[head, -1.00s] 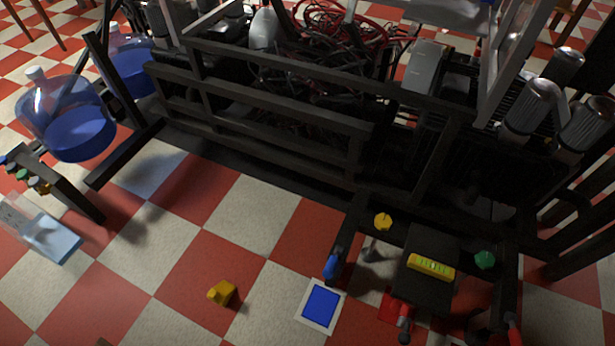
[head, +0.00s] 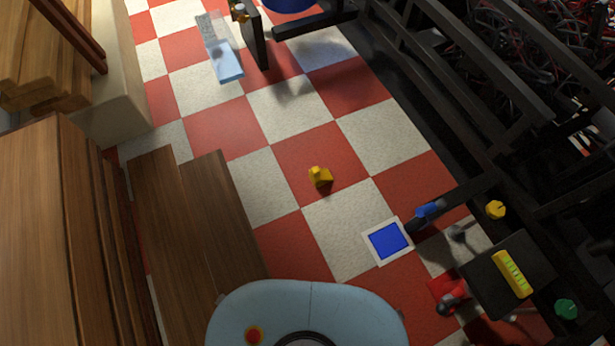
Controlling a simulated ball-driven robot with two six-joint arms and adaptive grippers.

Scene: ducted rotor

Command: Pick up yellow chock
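The yellow chock (head: 320,177) is a small wedge-shaped block lying on a red floor tile near the middle of the head view. It stands apart from other objects, with clear floor around it. Neither of my grippers shows in the head view, so their state and place are hidden.
A white-framed blue square (head: 389,240) lies on the floor right of the chock. The dark metal frame (head: 440,75) runs along the right side. A black platform holds a yellow-green piece (head: 512,273). Wooden boards (head: 205,225) are at left. A light-blue tray (head: 226,62) lies farther back.

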